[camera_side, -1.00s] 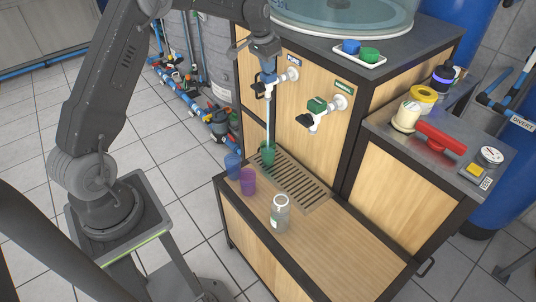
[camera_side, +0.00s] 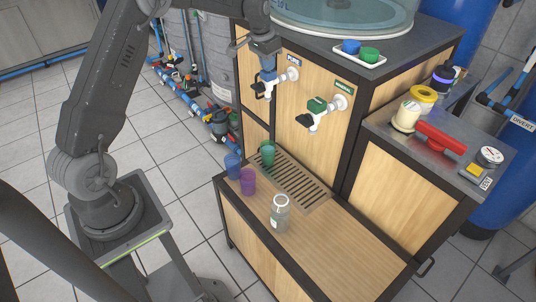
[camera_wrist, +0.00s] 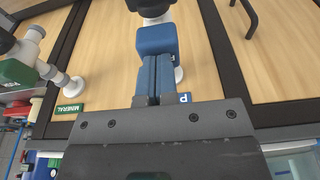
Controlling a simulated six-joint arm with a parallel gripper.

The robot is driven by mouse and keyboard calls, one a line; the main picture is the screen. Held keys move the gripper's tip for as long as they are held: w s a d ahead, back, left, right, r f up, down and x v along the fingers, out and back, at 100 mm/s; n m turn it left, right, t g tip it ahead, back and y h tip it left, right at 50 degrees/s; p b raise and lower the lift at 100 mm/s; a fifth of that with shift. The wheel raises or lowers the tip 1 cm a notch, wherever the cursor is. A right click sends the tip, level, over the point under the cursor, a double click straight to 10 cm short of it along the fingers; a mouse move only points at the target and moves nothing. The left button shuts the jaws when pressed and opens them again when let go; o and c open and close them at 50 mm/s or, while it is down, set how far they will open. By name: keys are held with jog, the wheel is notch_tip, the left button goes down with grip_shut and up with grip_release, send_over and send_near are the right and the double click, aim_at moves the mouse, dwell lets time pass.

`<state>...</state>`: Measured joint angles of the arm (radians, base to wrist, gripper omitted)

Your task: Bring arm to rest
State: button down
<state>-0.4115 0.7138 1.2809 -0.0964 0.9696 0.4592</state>
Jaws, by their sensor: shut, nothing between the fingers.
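My gripper (camera_side: 267,60) is shut and empty, pointing down just above the blue handle of the PURE tap (camera_side: 268,77). In the wrist view the closed blue fingers (camera_wrist: 159,66) meet in the middle, and the tap's blue handle (camera_wrist: 155,38) lies right at their tips. I cannot tell whether they touch. No water runs from the PURE tap. A green cup (camera_side: 267,153) stands upright on the drip grate (camera_side: 305,186) below it.
The green-handled MINERAL tap (camera_side: 318,106) is to the right. A blue cup (camera_side: 232,166), a purple cup (camera_side: 248,182) and a grey canister (camera_side: 280,214) stand on the wooden counter (camera_side: 335,240). A white tray (camera_side: 345,56) with two caps sits above.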

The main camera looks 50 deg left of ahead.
notch_tip(320, 180, up, 5)
jog(key=shift+r, duration=0.15)
jog(key=s+d+r+t, duration=0.2)
jog(key=s+d+r, duration=0.9)
jog(key=s+d, duration=0.35)
jog(key=s+d+f, duration=0.2)
jog(key=s+d, duration=0.1)
jog(key=s, duration=0.6)
jog(key=s+d+f+t, duration=0.1)
jog(key=s+d, duration=0.3)
jog(key=s, duration=0.6)
jog(key=shift+s+d+f, duration=0.2)
jog(key=shift+s+f, duration=0.1)
jog(key=shift+f, duration=0.4)
